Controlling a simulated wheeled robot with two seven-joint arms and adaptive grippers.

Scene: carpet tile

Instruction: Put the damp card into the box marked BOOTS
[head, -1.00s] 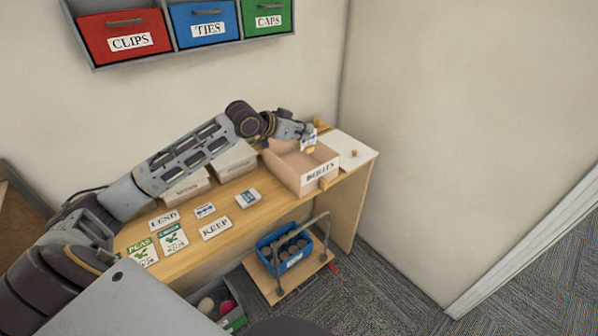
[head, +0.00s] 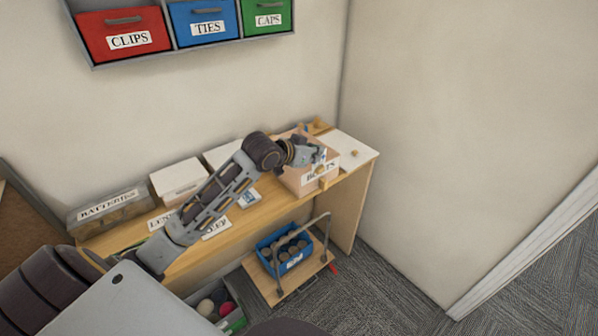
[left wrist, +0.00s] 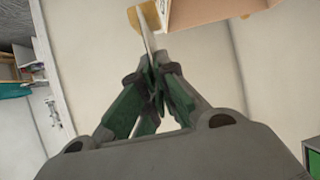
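The open box marked BOOTS (head: 294,182) stands near the right end of the wooden bench; my gripper partly covers its label. My left gripper (head: 318,160) is at the box's front upper edge, pointing right. A small white and blue card (head: 321,154) shows at its fingertips. In the left wrist view the fingers (left wrist: 155,66) are close together around a thin pale edge, the card (left wrist: 145,28) seen nearly edge-on. Part of the box (left wrist: 205,10) shows just beyond. I cannot tell whether the card is over the opening. My right gripper is out of view.
A box marked BATTERIES (head: 108,206) and white-lidded boxes (head: 178,180) stand along the back of the bench. A small white and blue packet (head: 250,198) lies on it. A trolley with a blue bin (head: 270,252) stands below.

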